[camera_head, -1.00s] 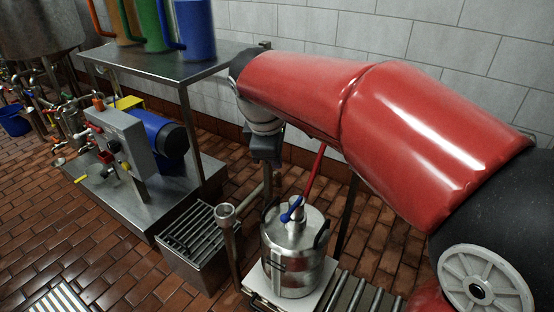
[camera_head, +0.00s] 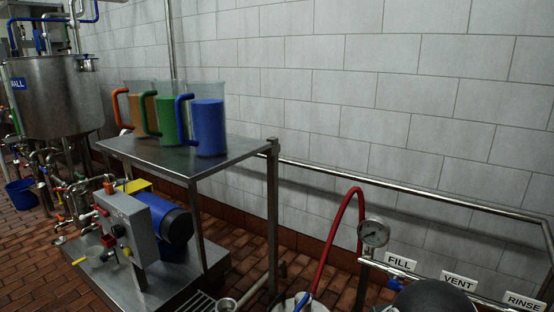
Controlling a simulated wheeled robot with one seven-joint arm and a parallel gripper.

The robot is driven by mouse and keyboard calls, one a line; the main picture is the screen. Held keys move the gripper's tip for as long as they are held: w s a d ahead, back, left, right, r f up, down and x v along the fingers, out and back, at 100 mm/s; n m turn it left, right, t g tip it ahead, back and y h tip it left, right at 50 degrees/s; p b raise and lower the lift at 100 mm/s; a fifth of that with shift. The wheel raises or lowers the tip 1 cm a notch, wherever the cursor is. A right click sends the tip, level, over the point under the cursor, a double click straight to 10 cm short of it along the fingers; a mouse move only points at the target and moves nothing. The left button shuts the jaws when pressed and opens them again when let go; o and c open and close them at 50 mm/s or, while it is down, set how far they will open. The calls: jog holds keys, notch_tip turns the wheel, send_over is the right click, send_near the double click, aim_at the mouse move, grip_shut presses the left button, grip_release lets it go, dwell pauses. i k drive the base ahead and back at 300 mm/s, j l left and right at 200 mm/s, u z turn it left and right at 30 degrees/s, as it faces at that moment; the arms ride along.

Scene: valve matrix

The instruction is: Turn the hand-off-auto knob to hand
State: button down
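A grey control box (camera_head: 136,222) stands at the left, beside a blue motor (camera_head: 166,228) on a low steel platform. My gripper is not in view. A dark rounded shape cuts into the bottom edge at the right, and I cannot tell which part it is.
A steel table (camera_head: 190,156) with several coloured jugs stands behind the box. A large tank (camera_head: 55,98) is at far left. A red hose (camera_head: 340,228), a gauge (camera_head: 373,233) and a pipe rail with FILL (camera_head: 400,262), VENT and RINSE signs are at right. Brick floor lies open at left.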

aim_at(118, 231)
jog(key=u, duration=1.35)
